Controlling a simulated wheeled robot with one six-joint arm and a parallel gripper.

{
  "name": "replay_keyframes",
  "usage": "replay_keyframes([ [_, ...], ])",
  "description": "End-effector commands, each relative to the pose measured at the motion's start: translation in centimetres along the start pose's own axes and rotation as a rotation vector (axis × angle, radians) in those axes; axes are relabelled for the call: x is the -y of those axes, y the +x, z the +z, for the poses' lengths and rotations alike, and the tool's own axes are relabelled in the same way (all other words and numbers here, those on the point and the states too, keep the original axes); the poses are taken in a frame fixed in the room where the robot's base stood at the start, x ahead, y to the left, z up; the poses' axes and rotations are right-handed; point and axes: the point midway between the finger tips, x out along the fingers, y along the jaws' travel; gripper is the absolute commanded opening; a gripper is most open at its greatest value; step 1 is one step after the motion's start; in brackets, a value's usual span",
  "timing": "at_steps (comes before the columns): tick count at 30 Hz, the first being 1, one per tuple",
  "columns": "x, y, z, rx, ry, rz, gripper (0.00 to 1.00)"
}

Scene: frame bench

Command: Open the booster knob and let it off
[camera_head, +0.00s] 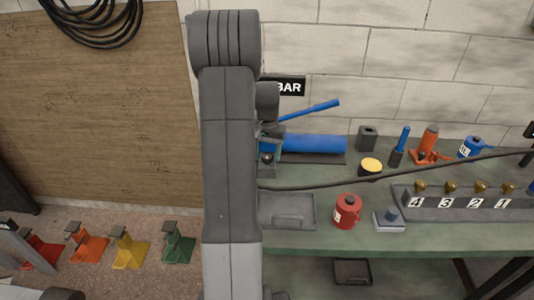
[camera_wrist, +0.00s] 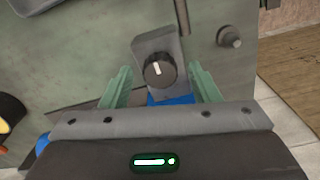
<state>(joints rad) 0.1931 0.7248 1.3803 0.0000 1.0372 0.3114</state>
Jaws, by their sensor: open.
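The booster knob (camera_wrist: 160,70) is black and round with a white pointer mark. It sits on a grey block (camera_wrist: 152,45) at the end of a blue body, which shows in the wrist view (camera_wrist: 170,101). My gripper (camera_wrist: 160,74) is open, its two green fingers on either side of the knob; I cannot tell whether they touch it. In the head view the blue booster cylinder (camera_head: 315,143) lies on the bench with a raised blue lever (camera_head: 310,109). My arm hides its left part.
The green bench (camera_head: 350,240) stands against a block wall. A dark hose crosses the bench. A round grey fitting (camera_wrist: 229,37) is near the knob.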

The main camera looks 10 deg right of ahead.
Motion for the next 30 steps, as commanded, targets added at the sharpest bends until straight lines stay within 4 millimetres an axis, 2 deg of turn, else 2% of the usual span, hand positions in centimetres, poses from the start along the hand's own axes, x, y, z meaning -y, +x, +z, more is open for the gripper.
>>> replay_keyframes([
  [11, 0.00, 0.56, 0.00, -0.001, 0.000, 0.000, 0.55],
  [18, 0.00, 0.55, 0.00, -0.001, 0.000, 0.000, 0.11],
  [30, -0.01, 0.52, -0.01, -0.001, -0.073, 0.000, 0.11],
])
